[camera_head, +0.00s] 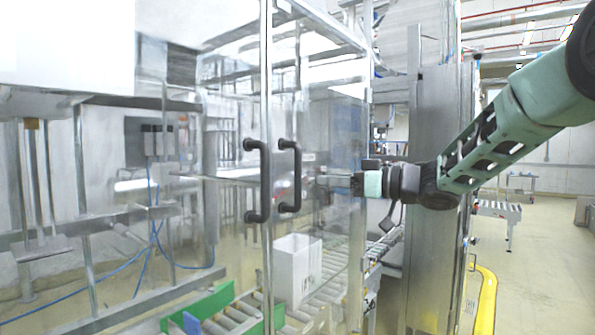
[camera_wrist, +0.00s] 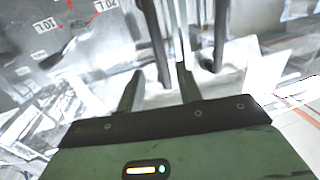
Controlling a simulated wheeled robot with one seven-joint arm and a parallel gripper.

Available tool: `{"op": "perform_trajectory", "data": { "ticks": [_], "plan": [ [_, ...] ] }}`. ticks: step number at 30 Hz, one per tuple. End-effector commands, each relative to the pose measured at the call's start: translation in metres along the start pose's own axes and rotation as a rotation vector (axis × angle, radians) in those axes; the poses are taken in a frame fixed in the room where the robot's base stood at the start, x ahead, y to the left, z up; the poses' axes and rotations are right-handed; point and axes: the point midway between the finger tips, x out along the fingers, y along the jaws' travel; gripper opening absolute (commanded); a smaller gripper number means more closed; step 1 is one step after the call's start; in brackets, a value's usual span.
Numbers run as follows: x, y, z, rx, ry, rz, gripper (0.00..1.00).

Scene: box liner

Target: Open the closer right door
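The closer right door (camera_head: 335,120) is a clear panel in a metal frame with a black bar handle (camera_head: 297,177). It looks shut against the left door (camera_head: 230,120), which has its own black handle (camera_head: 264,180). My gripper (camera_head: 320,179) reaches in from the right, at handle height, just right of the right door's handle. In the wrist view its two fingers (camera_wrist: 159,70) are apart, and one dark bar (camera_wrist: 152,35) shows between them. A second dark bar (camera_wrist: 218,35) is to their right. I cannot tell whether either finger touches a bar.
Behind the clear doors are a white box (camera_head: 297,268) on a roller conveyor, a green guide (camera_head: 207,303) and metal framing. A grey column (camera_head: 435,190) stands right of the doors, close to my arm. Open floor (camera_head: 545,260) lies at the right.

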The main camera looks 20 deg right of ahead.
Motion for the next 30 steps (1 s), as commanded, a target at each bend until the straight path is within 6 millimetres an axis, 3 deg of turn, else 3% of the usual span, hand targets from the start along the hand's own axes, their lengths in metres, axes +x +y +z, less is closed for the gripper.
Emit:
{"op": "perform_trajectory", "data": {
  "ticks": [6, 12, 18, 26, 30],
  "plan": [
    [0.046, 0.000, -0.003, 0.003, 0.000, -0.003, 0.35],
    [0.074, 0.000, -0.002, 0.002, 0.001, -0.001, 0.35],
    [0.085, 0.000, 0.000, 0.000, 0.000, 0.000, 0.35],
    [0.086, 0.000, 0.000, 0.000, 0.000, 0.001, 0.35],
    [0.086, 0.000, 0.000, 0.000, 0.000, 0.001, 0.00]
  ]
}}
